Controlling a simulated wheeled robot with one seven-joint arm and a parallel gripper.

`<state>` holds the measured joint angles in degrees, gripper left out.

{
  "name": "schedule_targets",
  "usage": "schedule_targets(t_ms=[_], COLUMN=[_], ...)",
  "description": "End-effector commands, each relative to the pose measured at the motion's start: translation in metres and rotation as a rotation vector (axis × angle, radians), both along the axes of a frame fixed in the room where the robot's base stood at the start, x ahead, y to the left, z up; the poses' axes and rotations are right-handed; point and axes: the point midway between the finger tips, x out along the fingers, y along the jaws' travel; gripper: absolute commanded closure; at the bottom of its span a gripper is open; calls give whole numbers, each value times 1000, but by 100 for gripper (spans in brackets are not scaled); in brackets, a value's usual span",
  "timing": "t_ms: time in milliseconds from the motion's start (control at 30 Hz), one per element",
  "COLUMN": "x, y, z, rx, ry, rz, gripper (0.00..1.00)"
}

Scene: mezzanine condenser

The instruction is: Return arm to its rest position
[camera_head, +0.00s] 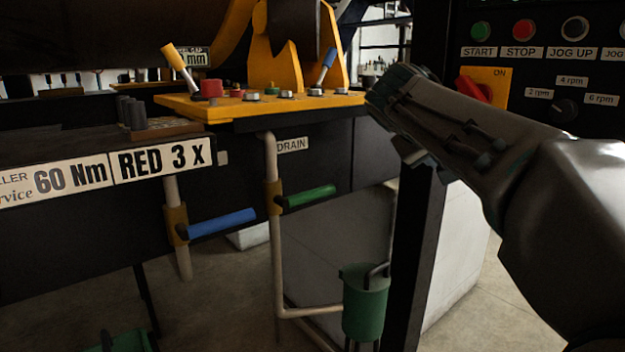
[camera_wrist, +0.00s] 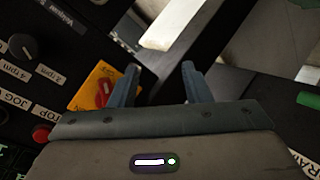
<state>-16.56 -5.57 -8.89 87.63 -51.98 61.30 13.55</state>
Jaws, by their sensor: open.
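My gripper (camera_wrist: 158,84) shows in the wrist view with its two fingers spread and nothing between them. In the head view my gripper (camera_head: 385,92) is at the upper right, left of the control panel (camera_head: 548,75) and by the right end of the yellow-orange plate (camera_head: 222,108). My arm comes in from the right edge and hides part of the panel's lower left. Past the fingers, the wrist view shows a dark post and pale surfaces.
The red rotary switch (camera_head: 474,90) on its yellow plate is close to my arm. Blue (camera_head: 222,223) and green (camera_head: 310,196) valve levers sit on pale pipes below the plate. A green canister (camera_head: 365,302) stands lower down. A dark post (camera_head: 418,250) runs beneath my arm.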

Motion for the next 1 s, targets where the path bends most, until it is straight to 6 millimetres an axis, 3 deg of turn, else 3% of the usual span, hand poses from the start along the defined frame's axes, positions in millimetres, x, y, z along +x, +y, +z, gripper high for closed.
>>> schedule_targets(t_ms=[33, 267, 700, 833, 1000], x=[-11, -67, -204, -227, -237], y=[0, 19, 71, 81, 85], z=[4, -45, -111, -122, -130], rx=[44, 264, 672, 738, 767], ry=[43, 228, 468, 494, 506], rz=[11, 59, 35, 17, 8], gripper=[56, 56, 56, 56, 56])
